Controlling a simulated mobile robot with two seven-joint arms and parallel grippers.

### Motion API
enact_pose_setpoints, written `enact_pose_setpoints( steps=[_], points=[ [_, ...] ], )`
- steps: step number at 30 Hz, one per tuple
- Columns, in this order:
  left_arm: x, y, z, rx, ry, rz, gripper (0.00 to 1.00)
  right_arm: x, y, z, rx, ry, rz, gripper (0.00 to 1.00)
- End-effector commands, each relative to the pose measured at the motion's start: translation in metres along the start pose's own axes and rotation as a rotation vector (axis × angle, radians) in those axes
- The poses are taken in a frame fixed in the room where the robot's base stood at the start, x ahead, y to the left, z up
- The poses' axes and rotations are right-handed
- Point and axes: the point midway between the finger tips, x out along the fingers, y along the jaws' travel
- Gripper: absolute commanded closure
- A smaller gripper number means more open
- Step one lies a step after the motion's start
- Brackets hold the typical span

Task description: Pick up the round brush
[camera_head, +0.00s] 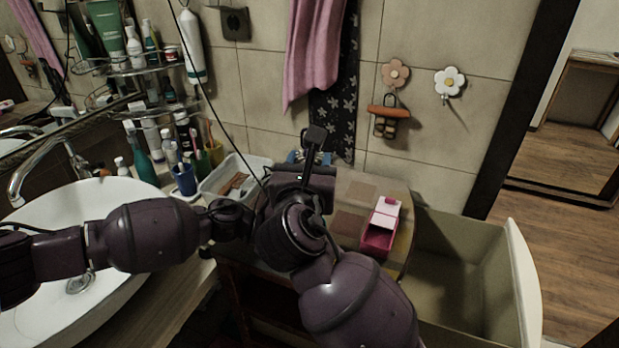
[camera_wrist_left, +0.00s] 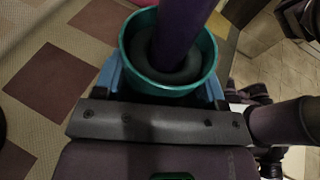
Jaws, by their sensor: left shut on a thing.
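My left gripper (camera_head: 311,158) is in the middle of the head view, over the far part of the wooden surface beside the basin. Its body hides most of what it holds there. In the left wrist view, the gripper (camera_wrist_left: 165,85) has its blue fingers on both sides of a teal, cup-like round piece with a purple shaft rising from it. I take this as the round brush (camera_wrist_left: 184,30); its far end is hidden. The gripper is shut on it. My right gripper is not in view.
A white basin (camera_head: 100,190) is at left. A pale tray (camera_head: 240,172) stands left of the gripper, with cups and bottles behind. A pink box (camera_head: 381,228) sits on the wooden surface (camera_head: 350,190) at right. Beyond is a bathtub (camera_head: 525,270). A pink towel (camera_head: 313,50) hangs above.

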Motion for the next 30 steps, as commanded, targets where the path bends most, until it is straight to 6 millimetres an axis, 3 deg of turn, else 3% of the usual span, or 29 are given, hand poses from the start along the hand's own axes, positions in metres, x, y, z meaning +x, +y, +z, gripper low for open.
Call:
enact_pose_setpoints(
  steps=[7,14,24,30],
  points=[
    [0.000,0.000,-0.001,-0.001,0.001,-0.001,0.49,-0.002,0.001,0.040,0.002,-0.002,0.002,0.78],
    [0.000,0.000,-0.001,-0.001,0.001,0.000,0.49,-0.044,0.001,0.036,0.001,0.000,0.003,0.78],
    [0.000,0.000,-0.001,-0.001,0.001,0.000,0.49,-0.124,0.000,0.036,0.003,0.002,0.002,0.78],
    [0.000,0.000,-0.001,-0.001,0.001,0.000,0.49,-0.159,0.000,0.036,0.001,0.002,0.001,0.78]
  ],
)
